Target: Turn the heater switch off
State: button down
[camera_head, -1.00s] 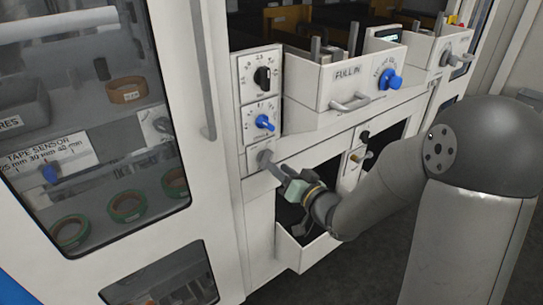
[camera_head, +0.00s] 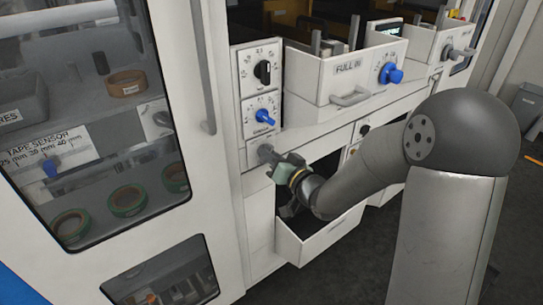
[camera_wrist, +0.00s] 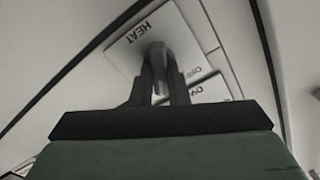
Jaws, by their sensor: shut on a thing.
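The heater switch (camera_wrist: 157,53) is a grey lever on a small white plate marked "HEAT" in the wrist view. In the head view it (camera_head: 265,151) sits low on the cabinet front, below two dials. My gripper (camera_wrist: 159,72) has its two dark fingers closed on the lever from both sides. In the head view my gripper (camera_head: 272,160) reaches the plate from the lower right. Small lettering beside the lever is blurred, and its exact setting is hard to read.
A blue knob (camera_head: 265,116) and a black knob (camera_head: 263,71) are above the switch. An open drawer (camera_head: 325,238) lies below my wrist. A glass-fronted door (camera_head: 118,215) stands at left.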

jog(key=shift+f, duration=0.1)
jog(key=shift+s+a+n+b, duration=0.1)
jog(key=shift+n+b, duration=2.9)
jog(key=shift+b, duration=0.65)
jog(key=shift+s+a+n+b, duration=0.1)
jog(key=shift+n+b, duration=2.9)
jog(key=shift+b, duration=0.6)
jog(key=c, duration=1.4)
grip_release()
jog(key=shift+d, duration=0.1)
